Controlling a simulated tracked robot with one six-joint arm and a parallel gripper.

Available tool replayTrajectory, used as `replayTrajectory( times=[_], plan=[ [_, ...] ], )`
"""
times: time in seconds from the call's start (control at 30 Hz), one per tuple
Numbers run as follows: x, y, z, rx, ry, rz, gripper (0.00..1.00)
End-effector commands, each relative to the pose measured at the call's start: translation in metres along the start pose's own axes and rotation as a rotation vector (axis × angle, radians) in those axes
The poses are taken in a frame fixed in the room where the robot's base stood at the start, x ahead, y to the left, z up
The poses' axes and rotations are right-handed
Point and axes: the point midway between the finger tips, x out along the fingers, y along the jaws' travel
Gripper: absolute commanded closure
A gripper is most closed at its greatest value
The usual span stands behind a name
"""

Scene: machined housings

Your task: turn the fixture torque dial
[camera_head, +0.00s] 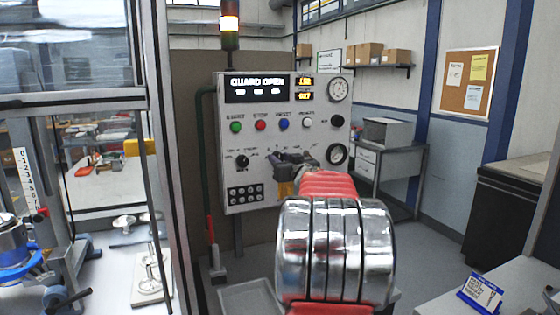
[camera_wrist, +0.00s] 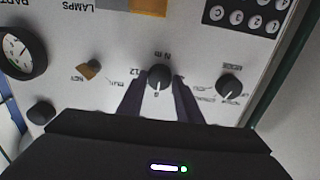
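The fixture torque dial (camera_wrist: 159,77) is a small round black knob with a white pointer line, marked "N m", on the white control panel (camera_wrist: 195,52). In the wrist view the two dark fingers of my gripper (camera_wrist: 158,80) stand on either side of it. A narrow strip of panel seems to show between each finger and the knob, so the gripper looks open around it; contact is not visible. In the head view my gripper (camera_head: 290,158) is against the middle of the panel (camera_head: 222,150), and the dial is hidden behind it.
A black selector knob (camera_wrist: 229,87) and a key switch (camera_wrist: 94,68) flank the dial. A round gauge (camera_wrist: 22,50) and a black keypad (camera_wrist: 243,16) are nearby. Coloured buttons (camera_head: 260,125) and a "GUARD OPEN" display (camera_head: 257,87) sit higher on the panel.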

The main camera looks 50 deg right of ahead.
Motion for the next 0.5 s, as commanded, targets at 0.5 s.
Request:
replayTrajectory(
  times=[0.5],
  plan=[
    [0.0000, -0.0031, 0.0002, -0.003, 0.000, -0.005, 0.92]
  ],
)
